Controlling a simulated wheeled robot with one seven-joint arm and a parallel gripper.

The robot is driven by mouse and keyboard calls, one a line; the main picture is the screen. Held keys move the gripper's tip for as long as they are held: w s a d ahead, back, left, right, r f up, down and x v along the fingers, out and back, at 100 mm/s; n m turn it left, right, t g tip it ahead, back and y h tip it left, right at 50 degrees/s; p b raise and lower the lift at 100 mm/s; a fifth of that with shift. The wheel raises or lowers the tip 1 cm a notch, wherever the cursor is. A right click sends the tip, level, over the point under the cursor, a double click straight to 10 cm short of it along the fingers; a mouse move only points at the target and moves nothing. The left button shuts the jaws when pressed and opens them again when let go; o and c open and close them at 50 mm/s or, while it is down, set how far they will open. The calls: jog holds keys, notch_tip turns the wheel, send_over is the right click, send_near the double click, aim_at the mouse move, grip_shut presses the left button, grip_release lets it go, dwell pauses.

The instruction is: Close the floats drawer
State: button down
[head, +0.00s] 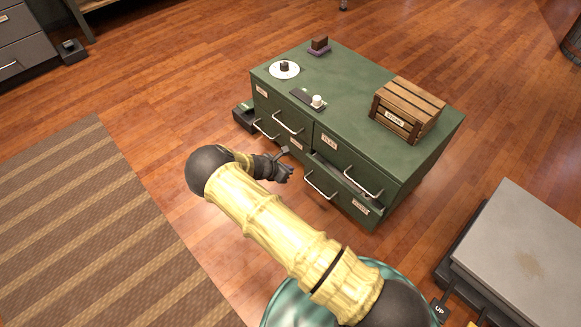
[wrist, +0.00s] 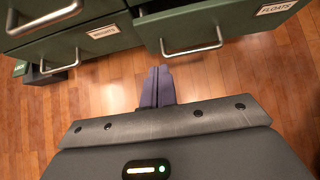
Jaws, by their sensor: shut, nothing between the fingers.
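The floats drawer is the lower right drawer of the green cabinet (head: 360,97). Its front (head: 343,201) stands out from the cabinet, and part of its inside shows in a gap above it. Its metal handle (head: 321,188) faces me. In the wrist view the drawer's front (wrist: 235,27) is at the upper right, with a FLOATS label (wrist: 275,8). My gripper (head: 287,173) is just in front of the cabinet, left of this drawer's handle. In the wrist view my gripper's fingers (wrist: 158,72) are together and empty, below and left of the handle, apart from it.
A wooden crate (head: 408,106), a white plate (head: 285,70) and small items sit on the cabinet. Other drawers have protruding handles. A grey platform (head: 525,245) stands at the right. A striped rug (head: 85,225) lies at the left; wooden floor in front is clear.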

jog(key=c, duration=1.8)
grip_release()
jog(key=shift+d, duration=0.1)
jog(key=shift+o, duration=1.4)
jog(key=s+d+r+m+g+y+p, duration=0.1)
jog(key=s+d+r+m+g, duration=0.1)
jog(key=d+r+m, duration=0.3)
notch_tip(320, 180, up, 4)
jog(key=shift+s+d+r+m+g, duration=0.2)
jog(key=shift+s+m+g, duration=0.2)
jog(key=shift+m, duration=0.6)
jog(key=s+d+r+m+y+p, duration=0.2)
jog(key=s+r+m, duration=0.7)
jog(key=r, duration=0.5)
jog(key=s+d+r+m+y+p, duration=0.2)
jog(key=s+d+r+m, duration=0.4)
jog(key=s+r+m, duration=0.4)
jog(key=s+r+y, duration=0.1)
jog(key=s+r, duration=0.3)
jog(key=shift+r+g+y+p, duration=0.3)
jog(key=shift+y+p, duration=0.05)
jog(key=shift+y, duration=0.05)
jog(key=shift+s, duration=0.15)
